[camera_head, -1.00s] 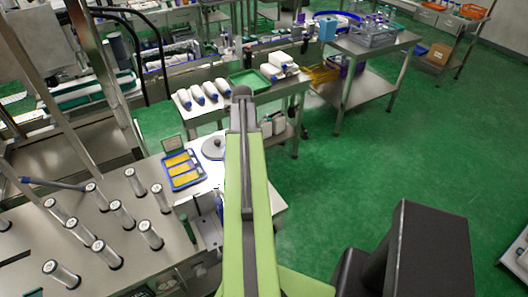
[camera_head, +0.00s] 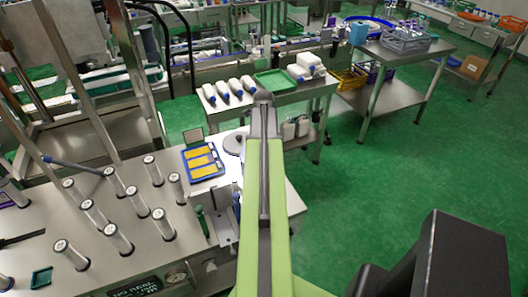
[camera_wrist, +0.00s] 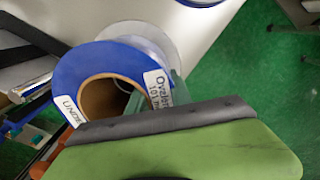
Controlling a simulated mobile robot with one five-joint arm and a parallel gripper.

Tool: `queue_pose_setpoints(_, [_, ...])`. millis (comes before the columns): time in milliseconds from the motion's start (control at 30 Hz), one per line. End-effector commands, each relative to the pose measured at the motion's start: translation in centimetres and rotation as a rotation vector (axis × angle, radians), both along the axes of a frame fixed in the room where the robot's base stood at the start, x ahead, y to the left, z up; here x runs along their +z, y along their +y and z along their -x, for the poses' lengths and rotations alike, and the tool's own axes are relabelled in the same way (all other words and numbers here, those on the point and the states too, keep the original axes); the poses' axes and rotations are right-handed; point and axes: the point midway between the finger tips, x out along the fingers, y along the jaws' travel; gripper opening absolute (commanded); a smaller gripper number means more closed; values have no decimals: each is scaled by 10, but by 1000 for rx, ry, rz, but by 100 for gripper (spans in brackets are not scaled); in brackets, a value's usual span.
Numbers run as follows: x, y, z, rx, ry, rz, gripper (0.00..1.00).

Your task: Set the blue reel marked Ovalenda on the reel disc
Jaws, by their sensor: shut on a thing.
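The blue reel (camera_wrist: 95,68) fills the middle of the wrist view. It has a brown cardboard core and a white label reading "Ovalen…" at its right edge; another label is at its lower left. My gripper (camera_wrist: 150,112) is shut on the reel, its green and grey finger crossing the reel's lower right. A pale grey disc (camera_wrist: 150,35), apparently the reel disc, shows partly behind the reel; the gap between them cannot be judged. In the head view the reel disc (camera_head: 234,144) lies left of my arm, which hides my gripper.
A blue tray with yellow pieces (camera_head: 203,162) sits left of the disc. Several clear-sided cylinders (camera_head: 137,202) stand on the steel table (camera_head: 60,222). A side table with a green tray (camera_head: 277,81) and white bottles (camera_head: 228,90) stands behind. Green floor lies open at right.

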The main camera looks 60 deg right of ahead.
Motion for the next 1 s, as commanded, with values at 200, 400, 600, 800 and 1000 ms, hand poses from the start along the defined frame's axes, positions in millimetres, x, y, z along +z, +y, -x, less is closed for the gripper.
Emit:
queue_pose_setpoints(200, [-15,0,0,0,0,-1,0])
queue_pose_setpoints(400, [-13,0,0,-1,0,-1,0])
queue_pose_setpoints(600, [-14,0,1,-1,0,-1,0])
queue_pose_setpoints(800, [-17,0,1,-1,0,-1,0])
queue_pose_setpoints(1000, [-21,0,1,-2,0,-1,0])
